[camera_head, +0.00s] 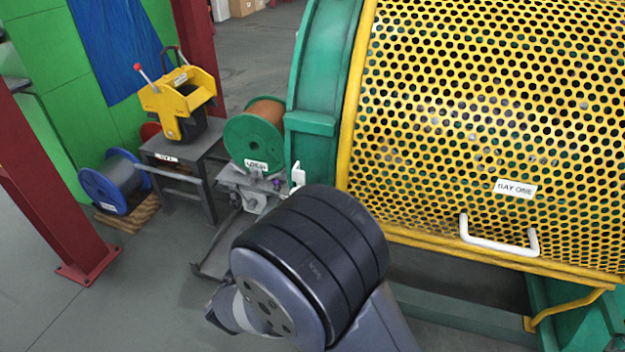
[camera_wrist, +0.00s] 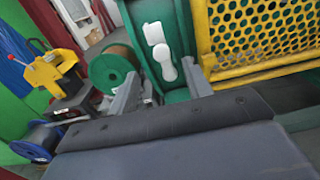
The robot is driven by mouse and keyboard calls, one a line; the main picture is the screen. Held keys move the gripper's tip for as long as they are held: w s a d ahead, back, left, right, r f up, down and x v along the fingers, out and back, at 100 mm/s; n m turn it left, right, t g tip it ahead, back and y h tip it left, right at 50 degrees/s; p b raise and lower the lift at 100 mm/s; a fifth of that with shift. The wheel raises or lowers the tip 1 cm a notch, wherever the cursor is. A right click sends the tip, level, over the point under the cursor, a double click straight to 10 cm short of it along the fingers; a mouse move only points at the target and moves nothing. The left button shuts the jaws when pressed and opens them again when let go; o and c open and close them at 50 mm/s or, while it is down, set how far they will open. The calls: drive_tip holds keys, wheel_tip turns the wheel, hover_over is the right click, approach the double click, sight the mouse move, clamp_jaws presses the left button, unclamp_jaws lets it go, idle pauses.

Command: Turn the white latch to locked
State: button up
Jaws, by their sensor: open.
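The white latch (camera_wrist: 161,52) is on the green end frame (camera_wrist: 181,38) of the yellow mesh guard in the wrist view. It looks like a narrow upright piece with rounded parts, leaning slightly. My gripper (camera_wrist: 161,86) is open, with one grey finger to the left of the latch's lower end and one to the right. Nothing is held between the fingers. I cannot tell whether either finger touches the latch. In the head view a small part of the white latch (camera_head: 298,174) shows at the frame's left edge, above my dark arm link, which hides much of that area.
The yellow perforated guard (camera_head: 480,110) with a white handle (camera_head: 498,243) and a "BAY ONE" label fills the right. A green reel (camera_head: 254,137), a grey stand (camera_head: 185,165) with a yellow device, and a blue reel (camera_head: 114,182) are at left. Floor at lower left is clear.

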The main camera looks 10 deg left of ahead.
drive_tip(key=w, duration=0.3)
drive_tip(key=w+b, duration=0.1)
drive_tip(key=w, duration=0.6)
drive_tip(key=shift+w+d, duration=0.35)
drive_tip(key=shift+d, duration=0.05)
drive_tip(key=shift+c, duration=0.2)
clamp_jaws()
